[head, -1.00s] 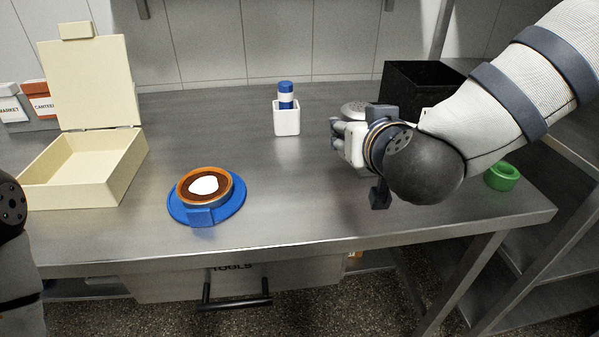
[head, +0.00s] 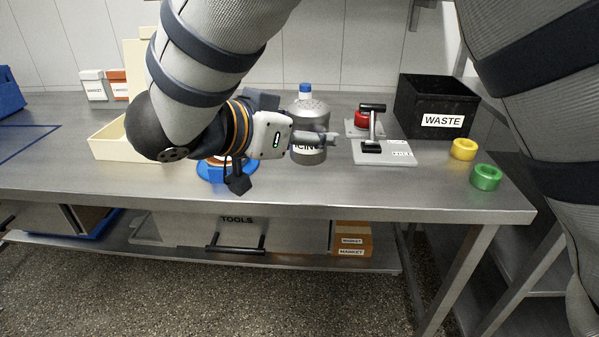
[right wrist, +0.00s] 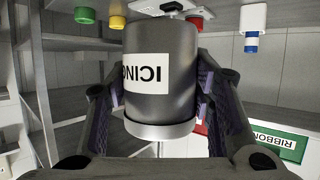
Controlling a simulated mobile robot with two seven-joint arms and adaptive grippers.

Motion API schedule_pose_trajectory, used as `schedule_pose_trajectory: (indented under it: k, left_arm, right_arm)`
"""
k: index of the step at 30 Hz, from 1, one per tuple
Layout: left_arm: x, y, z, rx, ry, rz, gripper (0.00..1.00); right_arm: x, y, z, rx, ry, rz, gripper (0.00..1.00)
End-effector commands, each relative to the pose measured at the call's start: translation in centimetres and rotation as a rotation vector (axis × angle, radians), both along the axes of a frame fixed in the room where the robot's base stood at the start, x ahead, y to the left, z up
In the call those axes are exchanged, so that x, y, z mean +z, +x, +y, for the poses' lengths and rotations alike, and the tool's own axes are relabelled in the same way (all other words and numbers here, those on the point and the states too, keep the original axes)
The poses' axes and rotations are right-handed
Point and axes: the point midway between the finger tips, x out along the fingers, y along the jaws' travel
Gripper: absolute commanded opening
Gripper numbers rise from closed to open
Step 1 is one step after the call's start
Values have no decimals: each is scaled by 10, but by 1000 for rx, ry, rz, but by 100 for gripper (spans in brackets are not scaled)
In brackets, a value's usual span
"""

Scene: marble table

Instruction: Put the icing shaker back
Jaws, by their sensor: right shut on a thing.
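The icing shaker (head: 309,112) is a grey metal can with a domed, perforated lid and a white label. My right gripper (head: 322,140) reaches it from the left and is shut on it. In the right wrist view the shaker (right wrist: 160,65) sits between the two fingers (right wrist: 160,110), its label upside down in the picture. I cannot tell whether its base touches the table. My left gripper is out of view.
A blue saucer (head: 211,172) is mostly hidden behind my right gripper. A black waste bin (head: 415,112), a yellow ring (head: 463,149) and a green ring (head: 486,177) are farther right.

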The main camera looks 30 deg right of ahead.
Motion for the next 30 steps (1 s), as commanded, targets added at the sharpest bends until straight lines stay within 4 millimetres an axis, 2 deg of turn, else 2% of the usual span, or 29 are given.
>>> schedule_pose_trajectory:
  k: [5,8,11,15,19,26,30]
  left_arm:
    - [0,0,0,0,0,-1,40]
    - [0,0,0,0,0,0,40]
    - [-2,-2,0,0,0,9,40]
    - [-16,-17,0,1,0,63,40]
    - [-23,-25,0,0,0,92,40]
    - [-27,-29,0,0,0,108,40]
    - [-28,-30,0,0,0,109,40]
  right_arm:
    - [0,1,-1,1,-1,-1,11]
    - [-9,15,-13,-1,0,2,11]
    - [-25,40,-34,-2,-1,4,11]
    - [-53,75,-62,0,-1,14,11]
    - [-82,92,-76,2,-2,13,11]
    - [-100,107,-88,3,0,4,11]
    - [-122,109,-90,4,-2,3,11]
